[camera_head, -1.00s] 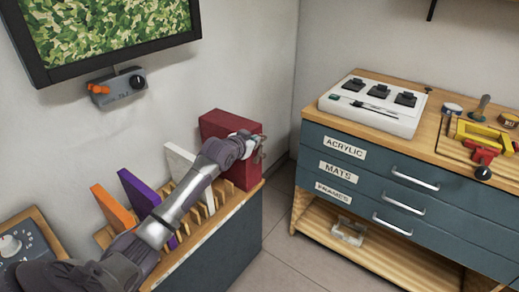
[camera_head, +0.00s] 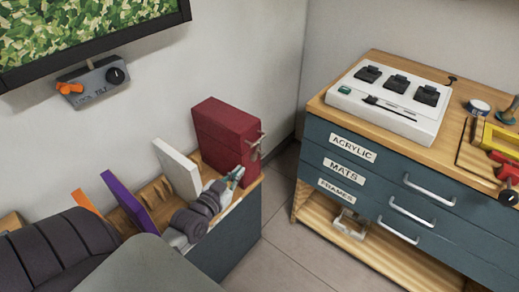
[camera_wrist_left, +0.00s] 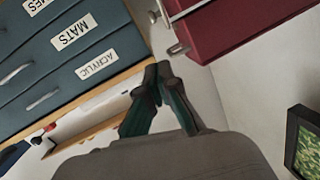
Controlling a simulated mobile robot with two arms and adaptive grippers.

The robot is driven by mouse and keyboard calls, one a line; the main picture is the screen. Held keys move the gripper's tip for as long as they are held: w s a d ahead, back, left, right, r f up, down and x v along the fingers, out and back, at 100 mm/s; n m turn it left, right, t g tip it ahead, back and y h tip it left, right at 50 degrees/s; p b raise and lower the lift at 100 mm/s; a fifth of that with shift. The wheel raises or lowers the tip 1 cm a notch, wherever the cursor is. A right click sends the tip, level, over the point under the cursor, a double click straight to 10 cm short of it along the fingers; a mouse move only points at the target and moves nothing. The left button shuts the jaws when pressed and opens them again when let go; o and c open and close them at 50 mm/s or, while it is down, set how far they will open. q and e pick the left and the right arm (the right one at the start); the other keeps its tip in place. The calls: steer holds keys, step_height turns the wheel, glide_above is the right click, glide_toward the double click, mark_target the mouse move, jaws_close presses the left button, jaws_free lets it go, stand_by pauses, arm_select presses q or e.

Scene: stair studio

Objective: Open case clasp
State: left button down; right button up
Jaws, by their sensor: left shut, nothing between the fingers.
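The dark red case (camera_head: 222,132) stands upright on the wooden top of the low cabinet, at its far end. Its metal clasp (camera_head: 255,146) is on the side facing right in the head view. In the left wrist view the case (camera_wrist_left: 243,25) is at the top right, with the clasp hardware (camera_wrist_left: 178,48) at its edge. My left gripper (camera_head: 238,174) is just below and left of the clasp, apart from it. Its fingers (camera_wrist_left: 158,72) are together and empty. My right gripper is not in view.
White, purple (camera_head: 127,203) and orange boards stand in the wooden rack beside the case. A drawer cabinet (camera_head: 368,195) with a white switch box (camera_head: 385,100) stands right, across a floor gap. A framed camouflage panel hangs on the wall.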

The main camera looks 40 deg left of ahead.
arm_select(q)
steer(key=shift+w, duration=0.1)
glide_above(255, 154)
steer(key=s+d, duration=0.3)
steer(key=s, duration=0.1)
steer(key=f, duration=0.2)
steer(key=w+f, duration=0.1)
steer(key=f+b, duration=0.1)
steer(key=shift+w+a+f, duration=0.1)
steer(key=shift+w, duration=0.15)
